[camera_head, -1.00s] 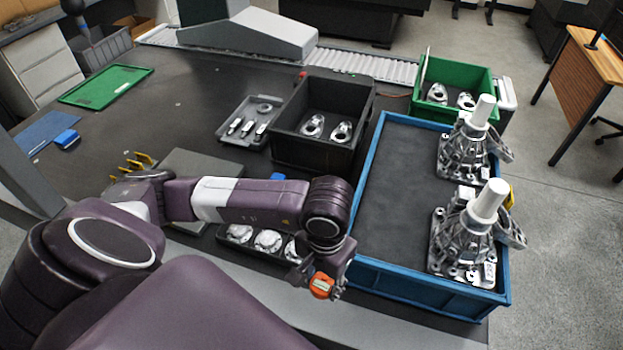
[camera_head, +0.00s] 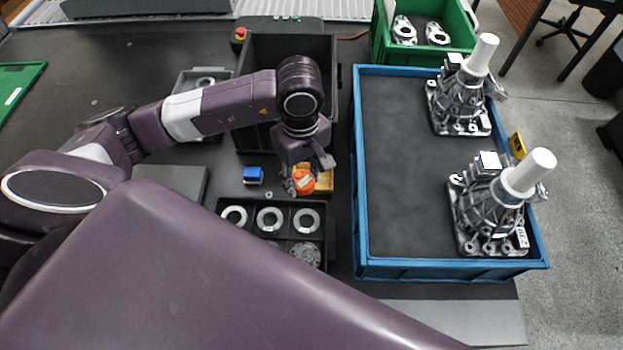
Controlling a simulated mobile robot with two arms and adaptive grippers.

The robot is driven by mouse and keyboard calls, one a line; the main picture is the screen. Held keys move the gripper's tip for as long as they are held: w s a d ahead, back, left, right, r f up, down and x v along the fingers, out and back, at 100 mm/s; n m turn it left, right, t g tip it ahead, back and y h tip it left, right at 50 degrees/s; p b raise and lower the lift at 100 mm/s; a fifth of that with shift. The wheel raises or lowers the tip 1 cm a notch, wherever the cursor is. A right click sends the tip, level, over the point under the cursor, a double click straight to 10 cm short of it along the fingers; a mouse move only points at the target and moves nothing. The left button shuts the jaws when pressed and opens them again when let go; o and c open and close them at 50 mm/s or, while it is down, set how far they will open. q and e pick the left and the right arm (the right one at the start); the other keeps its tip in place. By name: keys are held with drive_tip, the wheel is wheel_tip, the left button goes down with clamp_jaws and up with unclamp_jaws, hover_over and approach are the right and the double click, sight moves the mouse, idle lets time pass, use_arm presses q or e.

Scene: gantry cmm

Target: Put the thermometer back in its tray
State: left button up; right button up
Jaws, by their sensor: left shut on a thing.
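My left gripper (camera_head: 306,176) is shut on a small orange thing (camera_head: 304,183), which I take to be the thermometer. Its shape is partly hidden by the fingers. A tan, tray-like block (camera_head: 324,181) lies just beside and behind the gripper, partly covered by it. I cannot tell whether the orange thing touches it. A grey tray (camera_head: 184,79) at the back left is partly hidden by my left arm. My right gripper is not in view.
A black parts tray (camera_head: 251,212) with metal rings lies just in front of the gripper, a small blue block (camera_head: 253,175) to its left. A black bin (camera_head: 262,48) stands behind. A blue crate (camera_head: 359,200) with two castings is at right, a green bin (camera_head: 378,40) behind it.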

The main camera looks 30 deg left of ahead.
use_arm(q)
drive_tip(key=w+a+r+n+b, duration=0.25)
drive_tip(key=w+n, duration=0.25)
drive_tip(key=n, duration=1)
drive_tip(key=w+a+r+n+b, duration=0.1)
drive_tip(key=w+r+n+b, duration=0.35)
drive_tip(key=n, duration=1.05)
drive_tip(key=f, duration=0.5)
drive_tip(key=f+p, duration=0.1)
drive_tip(key=f, duration=0.5)
drive_tip(key=w+f, duration=0.1)
drive_tip(key=f, duration=0.5)
drive_tip(key=shift+d+f+p, duration=0.15)
drive_tip(key=shift+f+p, duration=0.05)
drive_tip(key=shift+p, duration=0.15)
wheel_tip(320, 180, down, 5)
drive_tip(key=shift+r, duration=0.2)
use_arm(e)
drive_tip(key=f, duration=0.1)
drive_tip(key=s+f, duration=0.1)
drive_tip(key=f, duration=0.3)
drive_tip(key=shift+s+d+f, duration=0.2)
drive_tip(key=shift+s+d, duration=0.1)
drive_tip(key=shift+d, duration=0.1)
